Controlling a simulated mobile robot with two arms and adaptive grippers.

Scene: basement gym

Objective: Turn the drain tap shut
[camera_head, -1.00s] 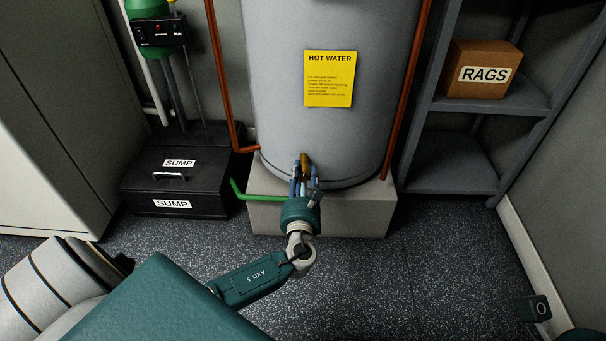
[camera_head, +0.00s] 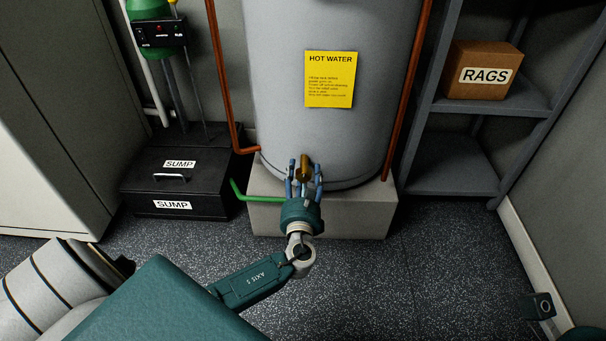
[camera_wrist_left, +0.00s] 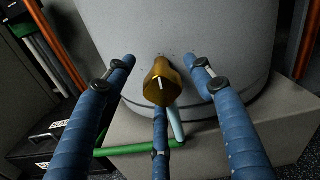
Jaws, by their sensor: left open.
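The drain tap (camera_head: 304,167) is a brass-coloured piece low on the front of the grey hot water tank (camera_head: 283,120). I cannot tell if that third finger touches the tap. My right gripper does not show.
A green hose (camera_head: 262,197) runs left from below the tap. The tank stands on a concrete plinth (camera_head: 358,217). Copper pipes (camera_head: 220,80) flank it. A black sump box (camera_head: 172,190) stands left, a shelf (camera_head: 490,100) with a RAGS box (camera_head: 482,70) right. Front floor is mostly clear.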

